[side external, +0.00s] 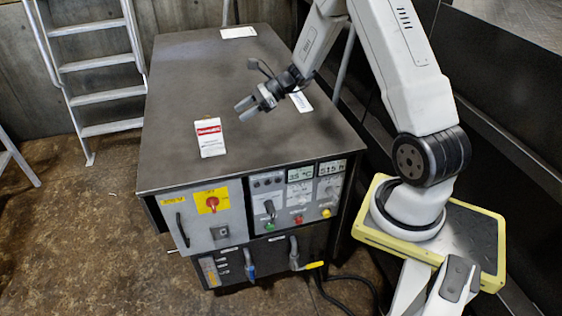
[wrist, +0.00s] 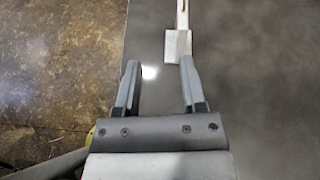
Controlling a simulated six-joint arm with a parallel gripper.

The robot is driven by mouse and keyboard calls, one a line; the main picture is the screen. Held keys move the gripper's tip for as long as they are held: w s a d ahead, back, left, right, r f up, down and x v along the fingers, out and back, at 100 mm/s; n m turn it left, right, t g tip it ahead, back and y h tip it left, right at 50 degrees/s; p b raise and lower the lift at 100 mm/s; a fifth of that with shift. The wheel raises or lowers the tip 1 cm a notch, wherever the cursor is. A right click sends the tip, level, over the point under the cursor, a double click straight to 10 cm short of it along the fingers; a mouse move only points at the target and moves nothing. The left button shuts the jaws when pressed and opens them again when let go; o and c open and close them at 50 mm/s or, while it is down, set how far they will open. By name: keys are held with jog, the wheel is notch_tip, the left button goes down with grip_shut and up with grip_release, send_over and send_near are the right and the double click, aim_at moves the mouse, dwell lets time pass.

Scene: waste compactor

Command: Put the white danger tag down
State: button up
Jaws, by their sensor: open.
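The white danger tag (side external: 210,138), with a red band near its top, is on the dark top of the machine cabinet (side external: 180,90), toward its front left. In the side view I cannot tell whether it stands upright or lies tilted. My gripper (side external: 245,108) is above the cabinet top, up and to the right of the tag, with its jaws apart and nothing between them. In the wrist view the tag (wrist: 178,45) lies beyond the fingertips of the open gripper (wrist: 160,72), near the right finger and seen at a steep angle.
Two white labels or sheets lie on the cabinet top, one at the back (side external: 238,32) and one behind my gripper (side external: 300,101). The front panel (side external: 250,215) carries a red knob, gauges and levers. A grey ladder (side external: 100,75) stands at left. Much of the cabinet top is clear.

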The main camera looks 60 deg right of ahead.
jog(key=s+a+n+g+h, duration=0.2)
jog(key=s+a+n+h, duration=0.2)
jog(key=s+a+n, duration=0.3)
jog(key=s+a+r+n+g+h, duration=0.1)
jog(key=s+a+n+g+h, duration=0.2)
jog(key=s+n, duration=0.7)
jog(key=a+n+h, duration=0.2)
jog(key=a+n, duration=0.2)
jog(key=n, duration=0.4)
jog(key=shift+a+r+n+g+h, duration=0.15)
jog(key=shift+r+n+g+h, duration=0.1)
jog(key=shift+n+g+h, duration=0.05)
